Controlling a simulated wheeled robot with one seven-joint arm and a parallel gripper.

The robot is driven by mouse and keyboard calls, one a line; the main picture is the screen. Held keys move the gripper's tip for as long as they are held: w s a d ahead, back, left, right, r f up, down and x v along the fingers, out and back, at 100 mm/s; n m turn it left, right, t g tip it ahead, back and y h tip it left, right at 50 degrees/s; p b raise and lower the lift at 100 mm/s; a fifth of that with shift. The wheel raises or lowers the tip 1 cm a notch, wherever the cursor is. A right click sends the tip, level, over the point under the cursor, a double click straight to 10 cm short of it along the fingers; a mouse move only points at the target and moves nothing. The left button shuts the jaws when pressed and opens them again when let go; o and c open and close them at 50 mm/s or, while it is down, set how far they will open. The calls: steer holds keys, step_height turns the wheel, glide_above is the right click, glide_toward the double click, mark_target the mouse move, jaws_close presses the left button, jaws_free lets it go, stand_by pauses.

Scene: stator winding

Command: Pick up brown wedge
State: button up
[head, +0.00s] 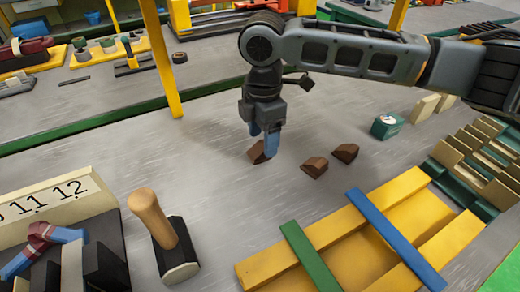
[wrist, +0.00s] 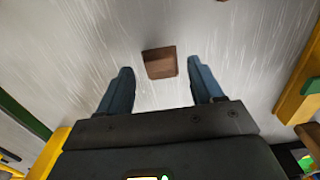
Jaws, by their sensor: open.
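Several brown wedges lie on the grey table. One brown wedge (head: 256,155) is right at my gripper's fingertips in the head view, partly hidden by a finger. It also shows in the wrist view (wrist: 160,62), lying between the blue fingers towards their tips. Two more brown wedges, one at the middle (head: 314,167) and one further right (head: 345,153), lie to the right of my gripper. My gripper (head: 264,146) points down and is open, with a finger on each side of the near wedge in the wrist view (wrist: 162,82). I cannot tell whether either finger touches it.
A mallet (head: 155,225) stands at the front left beside a numbered block (head: 50,205). A yellow frame (head: 360,255) with green and blue strips lies at the front right. A green box (head: 388,125) stands behind a slotted rack (head: 480,150). A yellow post (head: 160,60) rises behind left.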

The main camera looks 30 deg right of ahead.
steer(key=shift+f, duration=0.8)
steer(key=shift+c, duration=0.2)
steer(key=c, duration=1.1)
steer(key=shift+r, duration=0.15)
